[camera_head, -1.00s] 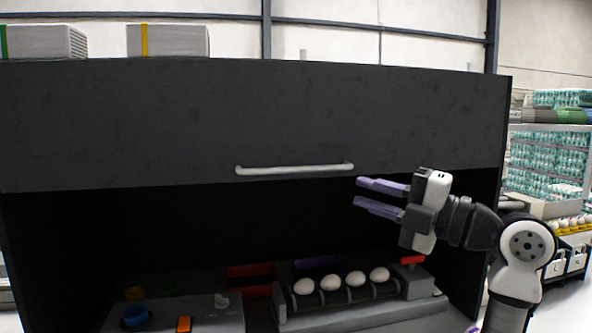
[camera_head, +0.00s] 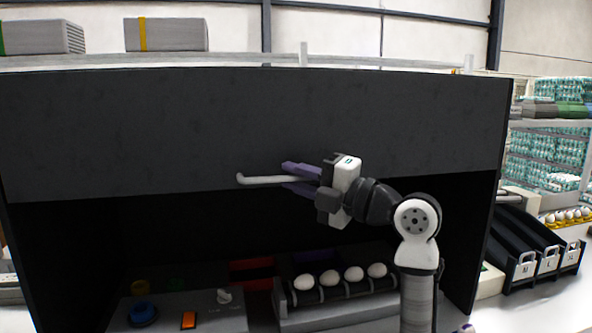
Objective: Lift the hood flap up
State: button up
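The hood flap (camera_head: 180,135) is a wide dark grey panel across the front of the machine. It hangs vertically over the upper part of a dark opening. A light bar handle (camera_head: 262,181) runs along its lower edge, and its right end is hidden behind my gripper. My gripper (camera_head: 290,178) reaches in from the right, with its purple fingers at the right part of the handle. One finger shows above the bar and one below, with a gap between them. I cannot tell whether they touch the bar.
Below the flap, several white eggs (camera_head: 329,278) sit on a roller rack. A control panel (camera_head: 180,316) with a blue knob and an orange switch is at lower left. Black chutes (camera_head: 530,243) stand at right. Grey boxes (camera_head: 165,35) sit behind the hood's top.

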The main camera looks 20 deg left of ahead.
jog(key=shift+a, duration=0.15)
jog(key=shift+c, duration=0.3)
grip_shut()
jog(key=shift+s, duration=0.1)
